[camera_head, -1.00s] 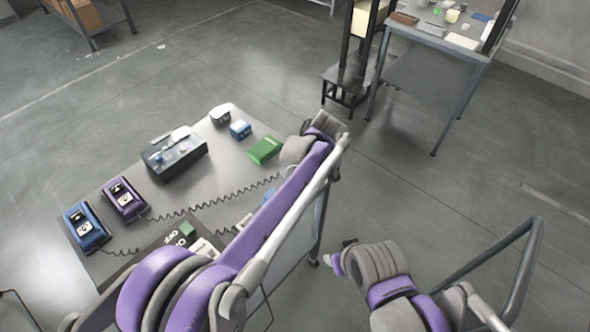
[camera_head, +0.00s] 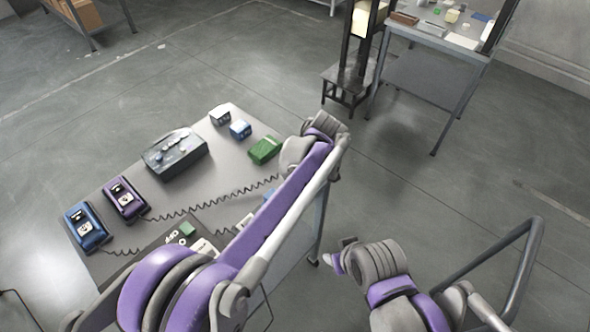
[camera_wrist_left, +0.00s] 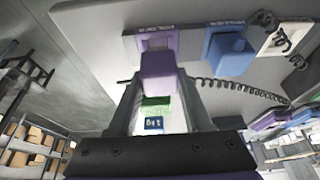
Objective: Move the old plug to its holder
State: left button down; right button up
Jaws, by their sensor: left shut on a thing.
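In the left wrist view, my left gripper (camera_wrist_left: 158,104) has its two fingers on either side of a purple plug (camera_wrist_left: 158,75), and it is shut on it. The plug lies in front of a purple socket plate (camera_wrist_left: 157,42); I cannot tell whether it is still seated there. A blue plug (camera_wrist_left: 232,60) sits at a blue plate to the right. In the head view the left fingertips are hidden behind my left arm. My right gripper (camera_head: 338,257) is at lower right, away from the table; its opening is unclear.
A grey table (camera_head: 222,176) carries a purple device (camera_head: 122,198), a blue device (camera_head: 86,228), a dark grey box (camera_head: 174,153), a green block (camera_head: 264,149) and coiled cords. A second table (camera_head: 430,38) and a black stand (camera_head: 345,82) are at the back.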

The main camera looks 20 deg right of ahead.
pick_arm(q)
jog(key=shift+f+b, duration=0.55)
jog(key=shift+f, duration=0.45)
dwell(0.5)
jog(key=shift+c, duration=1.3)
grip_release()
jog(key=shift+o, duration=0.2)
jog(key=shift+o, duration=0.9)
jog(key=shift+r, duration=0.1)
jog(key=shift+r+p, duration=2.2)
jog(key=shift+r, duration=1.3)
